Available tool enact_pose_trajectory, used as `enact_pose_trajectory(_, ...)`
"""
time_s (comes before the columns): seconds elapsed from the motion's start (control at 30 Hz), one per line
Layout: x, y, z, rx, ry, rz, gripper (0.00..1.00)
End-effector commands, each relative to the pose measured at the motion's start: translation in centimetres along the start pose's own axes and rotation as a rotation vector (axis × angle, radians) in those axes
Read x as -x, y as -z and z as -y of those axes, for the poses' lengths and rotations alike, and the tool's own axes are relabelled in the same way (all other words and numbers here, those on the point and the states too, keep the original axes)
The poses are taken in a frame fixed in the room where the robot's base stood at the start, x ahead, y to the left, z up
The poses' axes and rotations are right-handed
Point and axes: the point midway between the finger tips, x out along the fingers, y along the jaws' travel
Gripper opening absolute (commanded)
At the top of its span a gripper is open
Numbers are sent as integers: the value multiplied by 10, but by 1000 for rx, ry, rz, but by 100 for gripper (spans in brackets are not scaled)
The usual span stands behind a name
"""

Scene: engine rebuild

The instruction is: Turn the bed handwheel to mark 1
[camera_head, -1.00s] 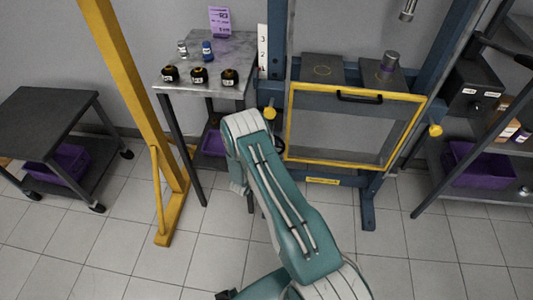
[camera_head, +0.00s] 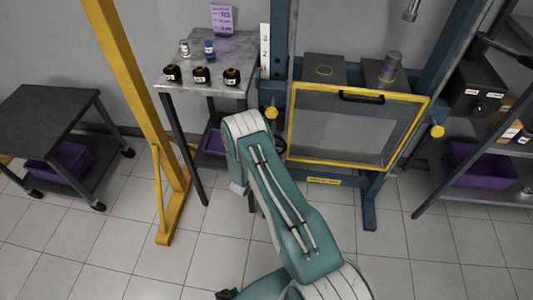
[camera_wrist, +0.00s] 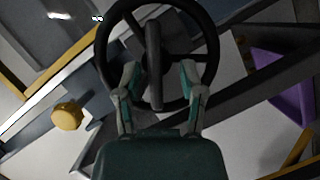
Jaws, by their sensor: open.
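The bed handwheel is a black ring (camera_wrist: 212,45) with a dark bar across its middle, in the upper middle of the wrist view. My gripper (camera_wrist: 158,75) is open, with one finger on each side of the bar, inside or in front of the rim. I cannot tell whether the fingers touch it. In the head view only a dark sliver of the wheel (camera_head: 279,144) shows beside my arm, low on the blue press frame, and my gripper is hidden. A white scale strip (camera_head: 265,45) on the frame's left post shows 3 and 2. A mark 1 is not readable.
A yellow-framed guard (camera_head: 290,125) with yellow knobs (camera_head: 271,113) fronts the press. A grey table (camera_head: 180,88) with small dark parts stands left of it, beside a yellow post (camera_head: 150,120). A shelf with a purple bin (camera_head: 478,168) stands right. The front floor is clear.

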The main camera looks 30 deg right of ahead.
Motion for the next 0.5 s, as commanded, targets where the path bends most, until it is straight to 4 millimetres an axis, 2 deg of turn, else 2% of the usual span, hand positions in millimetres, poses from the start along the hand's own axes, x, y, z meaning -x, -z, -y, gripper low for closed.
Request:
enact_pose_trajectory(0.17,8,0,0,1,-1,1,51)
enact_pose_trajectory(0.27,24,1,0,2,1,-2,51)
enact_pose_trajectory(0.5,75,2,2,3,2,-3,51)
